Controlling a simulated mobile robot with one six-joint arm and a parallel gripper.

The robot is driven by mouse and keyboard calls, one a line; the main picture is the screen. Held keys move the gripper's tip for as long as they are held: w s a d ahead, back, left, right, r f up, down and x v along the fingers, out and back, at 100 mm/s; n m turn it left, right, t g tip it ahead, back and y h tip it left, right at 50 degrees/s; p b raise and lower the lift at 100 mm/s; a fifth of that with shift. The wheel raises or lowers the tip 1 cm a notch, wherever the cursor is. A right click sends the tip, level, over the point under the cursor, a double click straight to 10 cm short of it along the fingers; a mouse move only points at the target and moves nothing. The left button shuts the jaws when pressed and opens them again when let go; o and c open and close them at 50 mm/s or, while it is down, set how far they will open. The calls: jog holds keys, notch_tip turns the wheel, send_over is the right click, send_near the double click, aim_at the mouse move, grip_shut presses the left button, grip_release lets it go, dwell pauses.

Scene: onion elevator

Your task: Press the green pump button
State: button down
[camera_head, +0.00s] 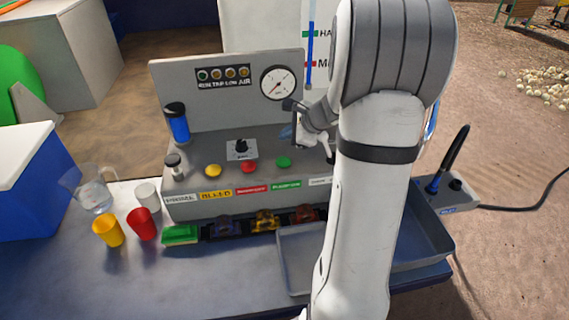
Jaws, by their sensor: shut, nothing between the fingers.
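The green button (284,162) is a round cap on the sloped deck of the grey console (225,103), right of a red button (248,167) and a yellow button (213,171). Colored labels run along the console's front edge below the buttons. My gripper (327,152) is over the console's right part, to the right of the green button and apart from it in the picture. It is shut and empty. My arm hides part of the gripper and the right end of the console. I cannot tell the gripper's exact height above the deck.
A black knob (241,147) and a blue-bodied cylinder (177,124) stand on the console, below a round gauge (278,83). Yellow (108,231) and red (142,224) cups, a white cup (148,197) and a clear jug (93,190) stand left. A grey tray (300,262) lies in front.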

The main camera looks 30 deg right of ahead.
aim_at(286, 161)
notch_tip(286, 161, down, 6)
jog(key=b, duration=0.4)
jog(key=shift+f+b, duration=0.1)
jog(key=shift+b, duration=0.2)
jog(key=shift+f, duration=0.15)
dwell(1.4)
jog(key=shift+f+b, duration=0.25)
jog(key=shift+b, duration=0.25)
jog(key=shift+f+b, duration=0.6)
jog(key=shift+b, duration=0.05)
dwell(0.6)
jog(key=shift+r, duration=0.1)
jog(key=shift+r+p, duration=0.75)
jog(key=shift+r, duration=0.2)
notch_tip(286, 161, up, 5)
jog(key=p, duration=0.3)
jog(key=shift+p, duration=0.4)
